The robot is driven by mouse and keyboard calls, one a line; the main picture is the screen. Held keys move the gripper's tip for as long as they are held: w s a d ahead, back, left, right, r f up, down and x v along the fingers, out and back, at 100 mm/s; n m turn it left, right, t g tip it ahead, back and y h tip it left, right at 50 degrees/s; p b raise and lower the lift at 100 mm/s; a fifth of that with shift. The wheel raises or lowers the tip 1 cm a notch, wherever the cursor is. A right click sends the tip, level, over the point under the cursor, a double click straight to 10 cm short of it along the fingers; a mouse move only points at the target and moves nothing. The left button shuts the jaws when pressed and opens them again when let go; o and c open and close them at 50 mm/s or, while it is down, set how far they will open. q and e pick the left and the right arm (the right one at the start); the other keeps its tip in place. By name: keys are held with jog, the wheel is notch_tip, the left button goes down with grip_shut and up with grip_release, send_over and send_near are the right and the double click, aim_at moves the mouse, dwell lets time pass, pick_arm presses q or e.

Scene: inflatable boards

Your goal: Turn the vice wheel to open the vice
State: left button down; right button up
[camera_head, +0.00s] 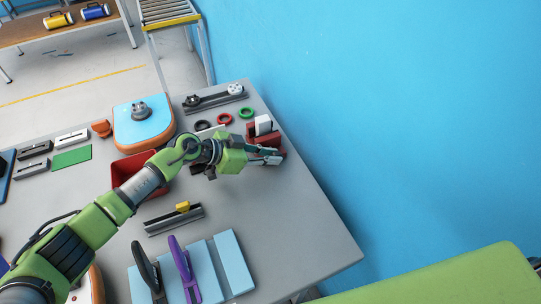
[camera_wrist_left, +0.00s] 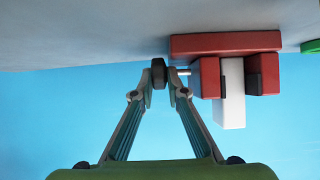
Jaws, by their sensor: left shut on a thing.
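The red vice (camera_head: 264,137) stands near the right edge of the grey table, with a white block (camera_head: 263,125) between its jaws. The wrist view shows the vice (camera_wrist_left: 225,45) and the white block (camera_wrist_left: 231,95) from close up, with a jaw on each side of the block. The dark vice wheel (camera_wrist_left: 158,73) is on a thin metal shaft at the vice's left in the wrist view. My left gripper (camera_head: 278,157) is at the vice; in the wrist view its fingertips (camera_wrist_left: 158,88) are shut on the wheel. My right gripper is not seen.
Red, green and black rings (camera_head: 225,119) lie behind the vice. A red bin (camera_head: 125,168) is left of my arm. A rail with a yellow slider (camera_head: 183,207) and light blue boards (camera_head: 233,258) lie nearer. A blue wall (camera_head: 400,120) is close on the right.

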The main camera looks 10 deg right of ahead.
pick_arm(q)
jog(key=c, duration=2)
grip_release()
jog(key=shift+a, duration=0.1)
jog(key=v, duration=1.2)
